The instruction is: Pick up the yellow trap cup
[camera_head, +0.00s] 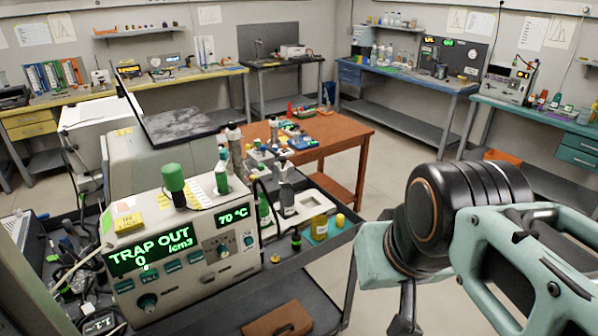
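A small yellow cup (340,220), which looks like the trap cup, stands upright at the right end of the cart beside the instrument. It is next to an amber bottle with a yellow label (320,227). My arm reaches in from the right, in front of the cart and to the right of the cup. A dark prong below the arm, which seems to be part of my gripper (405,312), is cut off by the lower edge. Its fingertips cannot be made out. Nothing of mine touches the cup.
The instrument (190,255) reads TRAP OUT 0 /cm3 and 70 °C. Bottles, including a white one (287,195), stand close left of the cup. A brown case (280,318) lies on the lower shelf. A wooden table (335,135) stands behind; floor right of it is clear.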

